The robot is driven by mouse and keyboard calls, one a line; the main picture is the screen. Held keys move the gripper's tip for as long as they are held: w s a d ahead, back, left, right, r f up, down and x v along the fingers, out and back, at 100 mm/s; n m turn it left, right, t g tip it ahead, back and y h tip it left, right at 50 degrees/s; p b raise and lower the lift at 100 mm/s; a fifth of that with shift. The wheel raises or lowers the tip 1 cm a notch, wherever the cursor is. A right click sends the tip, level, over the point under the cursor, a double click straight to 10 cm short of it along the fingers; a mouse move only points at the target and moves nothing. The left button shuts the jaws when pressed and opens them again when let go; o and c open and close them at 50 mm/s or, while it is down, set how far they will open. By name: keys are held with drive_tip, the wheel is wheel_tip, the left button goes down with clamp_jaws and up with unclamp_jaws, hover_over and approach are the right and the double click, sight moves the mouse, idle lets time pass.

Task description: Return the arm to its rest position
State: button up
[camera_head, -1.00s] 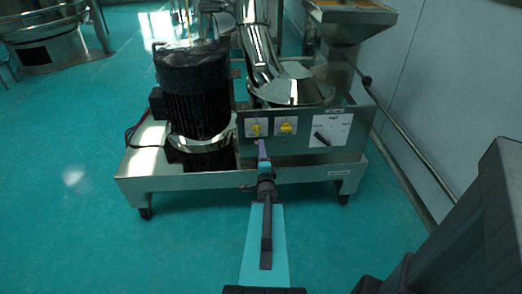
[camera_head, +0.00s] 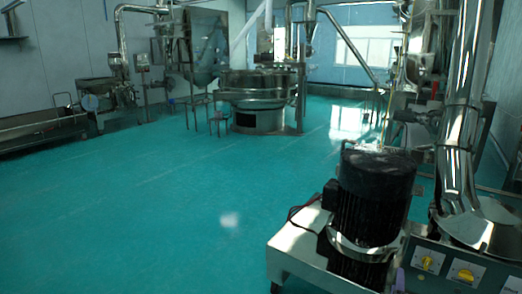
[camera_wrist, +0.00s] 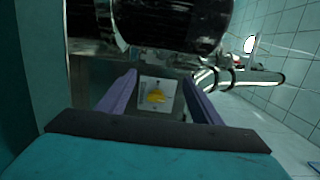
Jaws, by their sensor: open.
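My gripper (camera_wrist: 158,95) is open in the wrist view, its two purple fingers apart with nothing between them in its grip. Beyond the fingers, and framed by them, a yellow knob (camera_wrist: 156,97) sits on a pale plate of the machine's panel. Whether a gap separates the fingertips from the panel is hard to tell. In the head view, two yellow knobs (camera_head: 427,262) show on the panel at the lower right. A small purple piece at the bottom edge may be a fingertip; the rest of my arm is out of that view.
A machine with a black motor (camera_head: 372,195) and a steel base (camera_head: 300,250) stands at the lower right. A round sieve (camera_head: 255,95) stands further back, with pipes around it. Other equipment lines the left wall. The green floor (camera_head: 170,200) between is clear.

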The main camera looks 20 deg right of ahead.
drive_tip(key=w+a+f+n+t+y+p, duration=0.1)
drive_tip(key=w+a+f+n+y, duration=0.15)
drive_tip(key=w+a, duration=0.6)
drive_tip(key=w+a+f+n+t+y+p, duration=0.1)
drive_tip(key=w+a+f+y+p, duration=0.3)
drive_tip(key=a, duration=0.7)
drive_tip(key=w+a+f+n+g+y, duration=0.1)
drive_tip(key=a+f+n+g+y, duration=0.3)
drive_tip(key=a, duration=0.6)
drive_tip(key=w+a+f+n, duration=0.1)
drive_tip(key=a+f+n, duration=0.1)
drive_tip(key=a+f, duration=0.5)
drive_tip(key=s+a+f+n+g+y+p, duration=0.1)
drive_tip(key=s+a+f+n+g, duration=0.25)
drive_tip(key=s+a, duration=0.3)
drive_tip(key=s+a+f+n+g+y+p, duration=0.1)
drive_tip(key=s+a+f+n+g, duration=0.25)
drive_tip(key=s+a, duration=0.35)
drive_tip(key=s+a+n+g, duration=0.2)
drive_tip(key=s+n+g, duration=0.2)
drive_tip(key=s, duration=0.5)
drive_tip(key=s+a+n+g, duration=0.2)
drive_tip(key=s+n+g, duration=0.2)
drive_tip(key=s+n, duration=0.3)
drive_tip(key=s, duration=0.2)
drive_tip(key=shift+s+g, duration=0.3)
drive_tip(key=shift+s, duration=0.1)
